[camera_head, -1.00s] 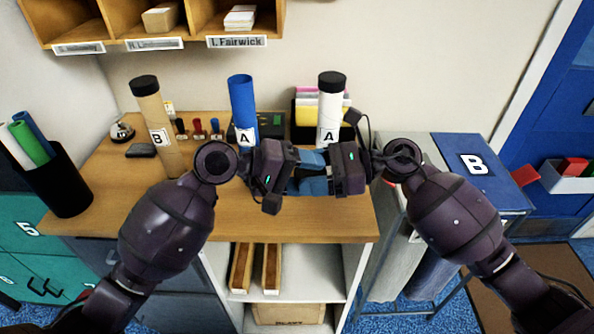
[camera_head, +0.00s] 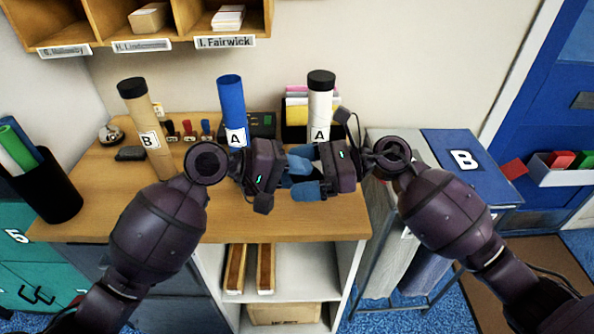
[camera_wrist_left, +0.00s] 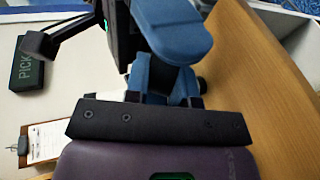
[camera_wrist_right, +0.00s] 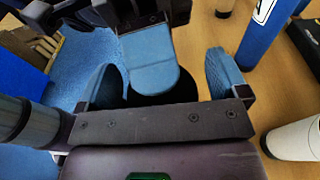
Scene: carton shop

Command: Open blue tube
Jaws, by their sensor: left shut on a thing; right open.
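The blue tube (camera_head: 232,105) stands upright on the desk behind my left gripper, with a white label "A". Its top shows blue, with no black cap on it. My left gripper (camera_head: 297,170) is shut in front of the tubes. A dark round piece (camera_wrist_right: 180,93), seemingly the tube's black cap, shows at its blue finger in the right wrist view; most of it is hidden. My right gripper (camera_head: 309,172) faces it, with its two fingers spread on either side of that piece. The blue tube also shows in the right wrist view (camera_wrist_right: 265,38), apart from both grippers.
A brown tube (camera_head: 147,125) labelled B and a white tube (camera_head: 320,105) labelled A stand on the desk (camera_head: 190,220), both black-capped. Small stamps (camera_head: 188,130) stand between the brown and blue tubes. A blue-topped bin (camera_head: 465,165) marked B is at right. The desk front is clear.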

